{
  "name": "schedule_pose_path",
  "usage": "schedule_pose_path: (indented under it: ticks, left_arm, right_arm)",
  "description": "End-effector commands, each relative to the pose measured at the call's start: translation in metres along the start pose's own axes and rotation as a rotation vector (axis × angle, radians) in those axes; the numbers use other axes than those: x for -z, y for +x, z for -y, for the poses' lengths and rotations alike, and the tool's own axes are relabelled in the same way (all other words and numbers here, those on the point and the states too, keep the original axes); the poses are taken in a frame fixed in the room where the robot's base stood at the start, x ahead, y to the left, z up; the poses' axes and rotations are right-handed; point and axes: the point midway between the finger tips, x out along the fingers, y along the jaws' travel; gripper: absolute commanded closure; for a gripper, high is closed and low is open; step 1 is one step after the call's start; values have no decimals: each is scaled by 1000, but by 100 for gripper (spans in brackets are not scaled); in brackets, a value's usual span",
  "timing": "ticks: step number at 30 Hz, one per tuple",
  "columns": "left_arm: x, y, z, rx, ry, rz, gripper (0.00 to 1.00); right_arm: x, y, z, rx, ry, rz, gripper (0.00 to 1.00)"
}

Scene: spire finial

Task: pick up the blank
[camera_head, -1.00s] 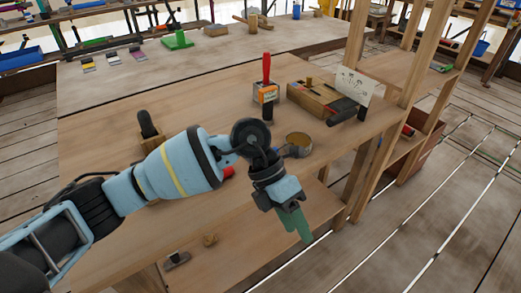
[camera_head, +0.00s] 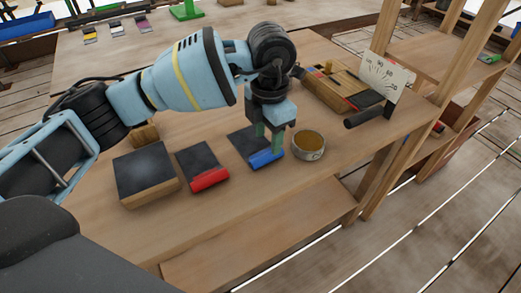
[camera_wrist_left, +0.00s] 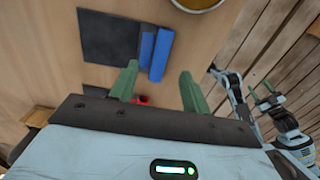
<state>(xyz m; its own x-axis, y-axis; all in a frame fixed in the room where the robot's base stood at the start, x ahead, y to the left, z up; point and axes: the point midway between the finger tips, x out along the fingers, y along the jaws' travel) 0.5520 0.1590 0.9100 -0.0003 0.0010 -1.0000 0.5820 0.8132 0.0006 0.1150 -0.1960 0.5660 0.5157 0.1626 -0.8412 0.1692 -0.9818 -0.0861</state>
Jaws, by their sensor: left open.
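The task's blank is not marked; the piece nearest my left gripper is a blue block (camera_head: 266,159), lying along the edge of a dark flat pad (camera_head: 243,141) on the bench. In the left wrist view, the blue block (camera_wrist_left: 163,50) shows two blue faces or strips beside the pad (camera_wrist_left: 108,38). My left gripper (camera_head: 268,143) points down over the block with its green fingers open. In the wrist view its fingertips (camera_wrist_left: 158,68) appear either side of the block's near end; contact cannot be told. A second gripper (camera_wrist_left: 265,88), apparently my right, shows small at the wrist view's right edge.
A red block (camera_head: 209,180) on another dark pad (camera_head: 197,158) and a dark-topped wooden block (camera_head: 146,173) lie to the left. A round tin (camera_head: 308,146) stands close right of the gripper. A wooden box (camera_head: 335,85) and a dial card (camera_head: 386,76) stand behind right.

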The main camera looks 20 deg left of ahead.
Motion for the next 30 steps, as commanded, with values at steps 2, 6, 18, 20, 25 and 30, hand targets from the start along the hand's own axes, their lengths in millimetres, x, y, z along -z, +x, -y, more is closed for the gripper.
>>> schedule_pose_path:
  ticks: [2, 6, 18, 20, 25, 30]
  left_arm:
    - [0, 3, 0, 0, 0, 0, 53]
    - [0, 5, 0, 0, 0, 0, 53]
    - [3, 52, 1, 1, 0, -1, 53]
    - [3, 54, 1, 1, 0, 1, 53]
    - [2, 55, 1, 1, 0, 1, 53]
    - [2, 54, 1, 1, 1, 1, 72]
  right_arm:
    - [2, 0, 0, 0, 0, -5, 43]
    - [8, 2, -1, -1, -2, -16, 43]
    - [15, 2, -2, -2, -4, -30, 43]
    - [14, 2, -2, -2, -4, -28, 43]
    - [12, 1, -1, -1, -3, -23, 43]
    - [10, 0, -1, -1, -3, -19, 43]
